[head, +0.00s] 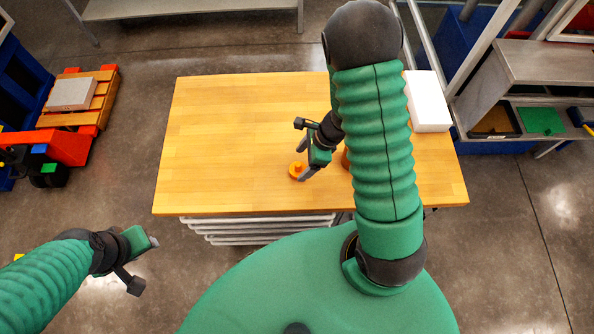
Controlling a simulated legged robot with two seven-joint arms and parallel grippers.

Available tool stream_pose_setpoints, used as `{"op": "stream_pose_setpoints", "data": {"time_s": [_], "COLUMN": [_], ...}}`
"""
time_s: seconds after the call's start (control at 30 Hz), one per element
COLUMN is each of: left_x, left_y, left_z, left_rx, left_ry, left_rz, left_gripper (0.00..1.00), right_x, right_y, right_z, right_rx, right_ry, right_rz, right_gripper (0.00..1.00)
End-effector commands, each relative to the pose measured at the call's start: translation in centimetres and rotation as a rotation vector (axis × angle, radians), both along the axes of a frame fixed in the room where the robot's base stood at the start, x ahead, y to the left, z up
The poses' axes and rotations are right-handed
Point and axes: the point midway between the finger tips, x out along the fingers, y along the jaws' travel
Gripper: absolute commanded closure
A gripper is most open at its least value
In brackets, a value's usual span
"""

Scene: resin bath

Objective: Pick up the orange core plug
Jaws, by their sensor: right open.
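The orange core plug (297,169) is a small round piece with a raised knob, on the wooden table (230,130) near its middle. My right gripper (304,161) is open, its grey fingers pointing down right at the plug. One finger covers part of the plug's right side. I cannot tell whether the fingers touch it. My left gripper (151,242) hangs over the floor in front of the table's left corner, away from the plug. Its jaw opening is not clear from this angle.
A brown-orange object (346,158) is mostly hidden behind my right arm. A white box (428,101) stands at the table's right. The left half of the table is clear. A red cart (70,142) with a wooden pallet is at left, and metal shelving (540,62) is at right.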

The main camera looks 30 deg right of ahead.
Motion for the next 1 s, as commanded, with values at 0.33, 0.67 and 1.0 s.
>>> {"op": "stream_pose_setpoints", "data": {"time_s": [0.33,0.67,1.0], "left_x": [0.1,0.0,0.0], "left_y": [0.0,0.0,0.0], "left_z": [-0.4,-0.4,-0.4], "left_rx": [0.000,0.000,0.000], "left_ry": [-0.001,-0.001,-0.001], "left_rz": [-0.001,0.000,0.000], "left_gripper": [0.64,0.64,0.64], "right_x": [0.8,0.9,0.9], "right_y": [1.5,1.6,1.5], "right_z": [-4.8,-4.8,-4.8], "right_rx": [0.000,-0.001,-0.001], "right_ry": [0.000,-0.001,0.000], "right_rz": [0.003,0.003,0.002], "right_gripper": [0.24,0.40,0.84]}}
